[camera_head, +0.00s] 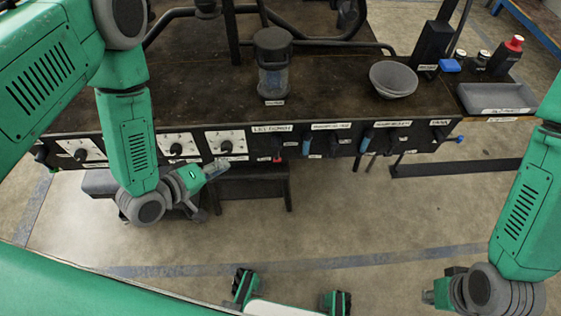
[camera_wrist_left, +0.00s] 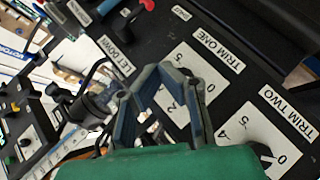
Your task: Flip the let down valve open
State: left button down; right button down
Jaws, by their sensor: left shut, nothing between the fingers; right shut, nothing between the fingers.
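The let down label (camera_head: 271,128) is on the front edge of the dark bench, right of the white dials. A small dark valve lever with a red end (camera_head: 277,158) hangs below it. My left gripper (camera_head: 218,168) is shut and empty in front of the panel, left of that lever and apart from it. In the left wrist view its fingertips (camera_wrist_left: 152,74) meet between the LET DOWN label (camera_wrist_left: 117,55) and the TRIM ONE dial (camera_wrist_left: 185,95). My right gripper (camera_head: 430,294) is shut and empty at lower right, far from the panel.
More levers, some blue (camera_head: 366,140), line the bench edge to the right. A dark-lidded jar (camera_head: 273,62), a grey bowl (camera_head: 393,79) and a grey tray (camera_head: 497,97) stand on the bench. The floor (camera_head: 340,220) in front is mostly clear.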

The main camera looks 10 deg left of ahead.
aim_at(277, 149)
pick_arm(q)
jog(key=b+x, duration=0.1)
jog(key=x, duration=0.3)
jog(key=s+d+b+x, duration=0.1)
jog(key=x, duration=0.3)
jog(key=d+b+x, duration=0.1)
jog(key=x, duration=0.4)
jog(key=shift+s+d+f+b, duration=0.25)
jog(key=shift+s+f+b, duration=0.05)
jog(key=shift+s+b, duration=0.05)
